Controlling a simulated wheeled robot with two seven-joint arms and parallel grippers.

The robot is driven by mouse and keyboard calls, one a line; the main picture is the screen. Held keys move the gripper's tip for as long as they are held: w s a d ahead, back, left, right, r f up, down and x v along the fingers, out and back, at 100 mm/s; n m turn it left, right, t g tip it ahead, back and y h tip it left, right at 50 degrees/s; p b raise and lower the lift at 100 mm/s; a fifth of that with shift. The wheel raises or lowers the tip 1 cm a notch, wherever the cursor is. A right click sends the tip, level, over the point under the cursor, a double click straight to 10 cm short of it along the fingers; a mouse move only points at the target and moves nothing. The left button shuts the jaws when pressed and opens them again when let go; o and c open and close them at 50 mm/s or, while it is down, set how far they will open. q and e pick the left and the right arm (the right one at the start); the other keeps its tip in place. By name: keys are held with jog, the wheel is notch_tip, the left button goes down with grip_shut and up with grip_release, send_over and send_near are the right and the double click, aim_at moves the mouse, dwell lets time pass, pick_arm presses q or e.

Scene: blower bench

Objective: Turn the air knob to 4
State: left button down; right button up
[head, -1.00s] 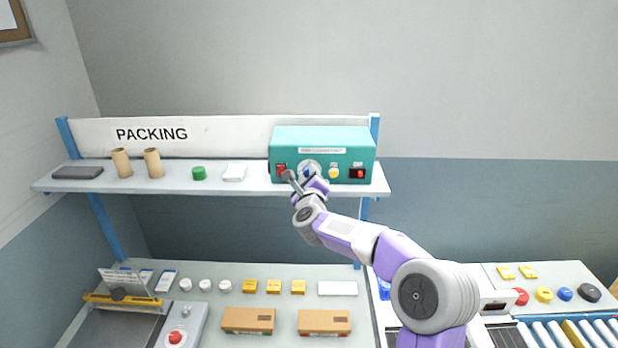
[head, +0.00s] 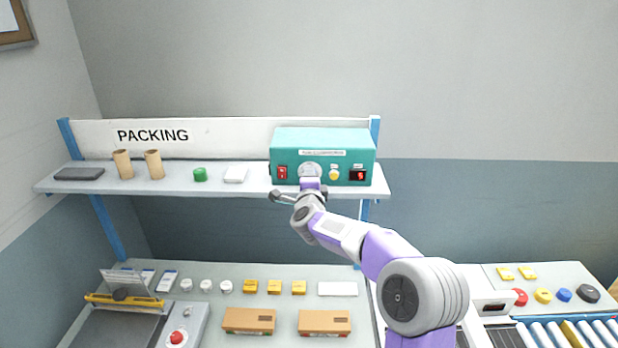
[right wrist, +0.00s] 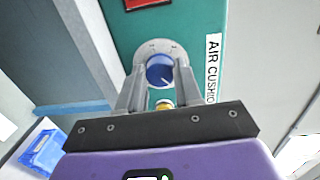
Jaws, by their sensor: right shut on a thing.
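The teal blower box (head: 322,143) stands on the right end of the shelf. Its round, pale air dial (head: 310,169) is on the front, partly hidden by my right gripper (head: 309,181). In the right wrist view, the blue air knob (right wrist: 160,69) sits inside the pale dial ring (right wrist: 161,46), with a white pointer line angled to the lower right of the picture. My right gripper (right wrist: 160,76) has a finger on each side of the knob and is shut on it. The dial's numbers are too small to read. My left gripper is not in view.
On the box front, a red switch (head: 283,172) is left of the dial; a yellow button (head: 334,173) and a dark display (head: 358,175) are right of it. A white item (head: 236,174) and a green item (head: 200,174) lie on the shelf left of the box.

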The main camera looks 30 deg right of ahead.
jog(key=shift+n, duration=0.4)
jog(key=o, duration=1)
jog(key=shift+o, duration=0.2)
jog(key=b+v, duration=0.2)
jog(key=v, duration=0.5)
jog(key=shift+s+a, duration=0.15)
jog(key=shift+s, duration=0.1)
